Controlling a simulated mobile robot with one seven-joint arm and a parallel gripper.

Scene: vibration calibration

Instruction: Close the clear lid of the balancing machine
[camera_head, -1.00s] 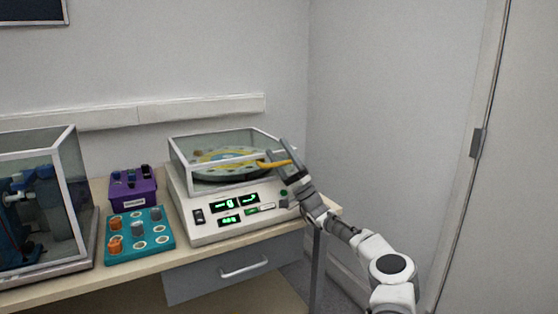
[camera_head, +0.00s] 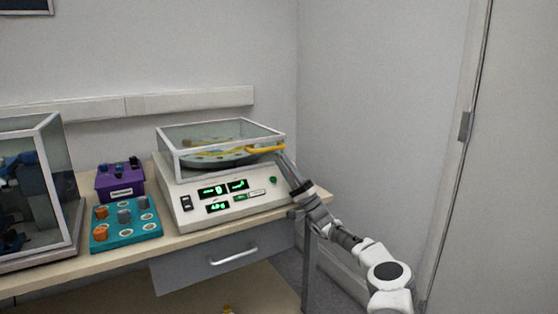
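The balancing machine (camera_head: 225,205) stands on the bench with lit green displays on its sloped front. Its clear lid (camera_head: 225,133), a glass box with a pale frame, lies low over the round platter (camera_head: 215,160). A yellow handle (camera_head: 266,149) shows at the lid's front right. My gripper (camera_head: 281,156) is at the lid's front right corner, by the end of the yellow handle. Its fingertips are small and overlap the handle and lid edge, so I cannot tell whether they grip it.
A purple box (camera_head: 120,184) and a teal tray (camera_head: 127,229) with orange and grey cylinders stand left of the machine. A glass-sided enclosure (camera_head: 40,190) stands at far left. A grey drawer (camera_head: 215,262) is under the bench. The wall is close on the right.

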